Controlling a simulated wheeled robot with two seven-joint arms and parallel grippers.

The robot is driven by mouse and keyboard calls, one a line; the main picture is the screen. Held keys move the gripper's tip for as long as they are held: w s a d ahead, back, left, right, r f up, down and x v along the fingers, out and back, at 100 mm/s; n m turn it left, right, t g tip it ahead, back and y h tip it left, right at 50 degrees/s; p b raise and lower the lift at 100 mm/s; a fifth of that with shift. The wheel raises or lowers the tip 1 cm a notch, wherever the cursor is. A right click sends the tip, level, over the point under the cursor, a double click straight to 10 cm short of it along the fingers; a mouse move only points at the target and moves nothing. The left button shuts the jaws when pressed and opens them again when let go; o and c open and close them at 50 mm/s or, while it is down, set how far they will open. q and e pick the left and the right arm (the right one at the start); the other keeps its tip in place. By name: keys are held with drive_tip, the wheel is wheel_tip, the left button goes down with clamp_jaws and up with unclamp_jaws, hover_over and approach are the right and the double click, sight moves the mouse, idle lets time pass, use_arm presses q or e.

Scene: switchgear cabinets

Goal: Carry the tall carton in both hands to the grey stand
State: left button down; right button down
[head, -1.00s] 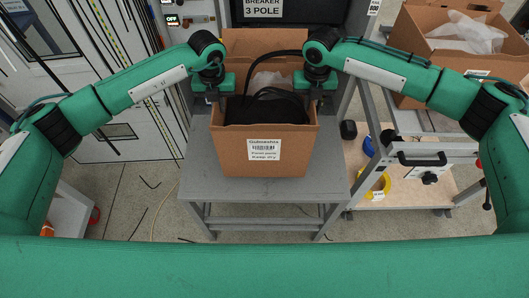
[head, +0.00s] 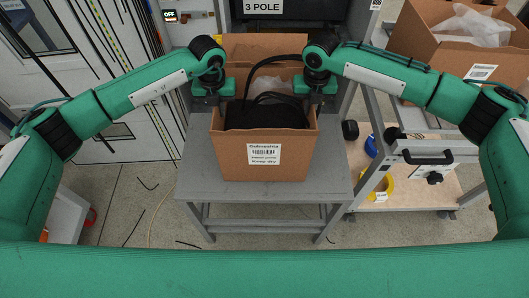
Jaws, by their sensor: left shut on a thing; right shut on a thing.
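The tall brown carton (head: 225,157) is upright and open at the top, with a white label on its front and black cables inside. In the head view it shows over the grey stand (head: 190,185); I cannot tell whether its base touches the top. My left gripper (head: 213,104) is shut on the carton's left rim. My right gripper (head: 318,103) is shut on its right rim. The fingertips are partly hidden by the carton walls.
A trolley (head: 425,185) with a yellow roll (head: 389,187) on its lower shelf stands right of the stand. Another open carton (head: 455,70) sits on it. White cabinets (head: 125,95) stand on the left. Loose cable pieces (head: 148,184) lie on the floor.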

use_arm(q)
drive_tip(key=shift+a+f, duration=0.15)
drive_tip(key=shift+f, duration=0.1)
use_arm(e)
drive_tip(key=shift+d+f, duration=0.2)
drive_tip(key=shift+f, duration=0.05)
use_arm(q)
drive_tip(key=c, duration=2)
unclamp_jaws()
drive_tip(key=shift+f, duration=0.15)
drive_tip(key=shift+c, duration=0.2)
use_arm(e)
drive_tip(key=c, duration=2)
unclamp_jaws()
drive_tip(key=shift+f, duration=0.2)
drive_tip(key=shift+c, duration=0.2)
use_arm(q)
drive_tip(key=o, duration=0.4)
use_arm(e)
drive_tip(key=o, duration=0.4)
drive_tip(key=shift+r, duration=0.15)
use_arm(q)
drive_tip(key=shift+o, duration=0.2)
drive_tip(key=shift+s, duration=0.1)
use_arm(e)
drive_tip(key=shift+o, duration=0.2)
drive_tip(key=shift+a, duration=0.1)
use_arm(q)
drive_tip(key=shift+r, duration=0.2)
